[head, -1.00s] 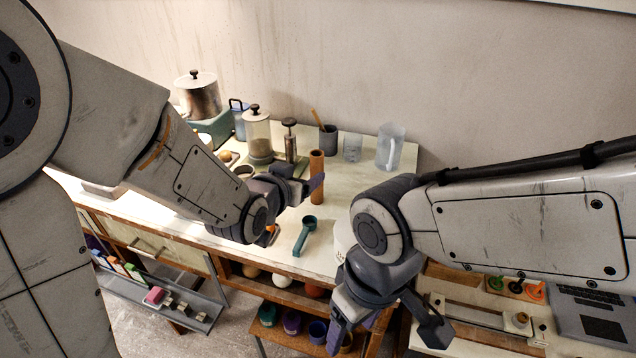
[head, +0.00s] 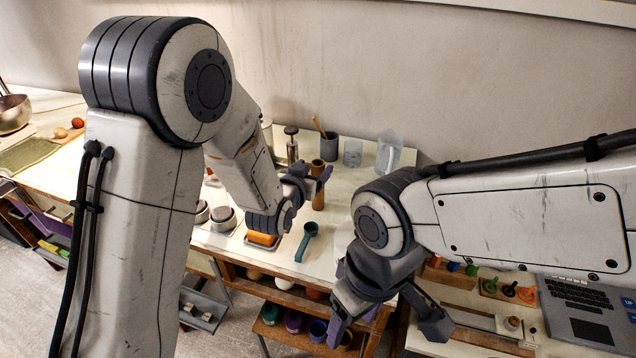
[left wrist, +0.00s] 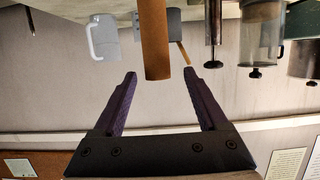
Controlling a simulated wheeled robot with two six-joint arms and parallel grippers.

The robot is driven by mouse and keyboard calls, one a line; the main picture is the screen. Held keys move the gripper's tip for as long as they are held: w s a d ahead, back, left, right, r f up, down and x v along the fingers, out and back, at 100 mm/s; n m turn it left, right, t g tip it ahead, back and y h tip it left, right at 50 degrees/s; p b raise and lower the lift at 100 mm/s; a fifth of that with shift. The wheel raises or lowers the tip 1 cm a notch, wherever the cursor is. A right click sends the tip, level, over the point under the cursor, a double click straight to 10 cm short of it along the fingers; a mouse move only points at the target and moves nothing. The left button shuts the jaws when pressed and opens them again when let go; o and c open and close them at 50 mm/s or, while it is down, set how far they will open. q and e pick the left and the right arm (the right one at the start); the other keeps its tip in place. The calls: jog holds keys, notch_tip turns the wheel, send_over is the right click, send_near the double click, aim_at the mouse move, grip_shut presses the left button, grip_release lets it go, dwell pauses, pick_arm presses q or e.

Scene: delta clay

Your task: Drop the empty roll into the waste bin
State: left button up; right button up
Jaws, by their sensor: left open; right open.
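The empty roll, a brown cardboard tube (head: 318,198), stands upright on the pale worktop. In the left wrist view the tube (left wrist: 154,38) appears upside down, its end level with the gap between the fingertips. My left gripper (head: 312,176) is open and empty at the tube's upper part, one finger crossing in front of it. In the left wrist view the open fingers (left wrist: 159,74) lie either side of the tube; I cannot tell whether they touch it. My right gripper (head: 386,326) is open and empty, low over the worktop's front right. I cannot make out a waste bin.
Behind the tube stand a grey cup with a wooden stick (head: 328,146), a clear beaker (head: 352,152) and a clear jug (head: 389,152). A teal scoop (head: 306,242) and an orange-topped item (head: 262,239) lie in front. A laptop (head: 585,308) is at right.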

aim_at(320, 162)
pick_arm(q)
jog(key=shift+p+x, duration=0.35)
jog(key=shift+x, duration=1.25)
jog(key=shift+d, duration=0.1)
jog(key=shift+c, duration=0.3)
grip_shut()
jog(key=shift+r, duration=0.1)
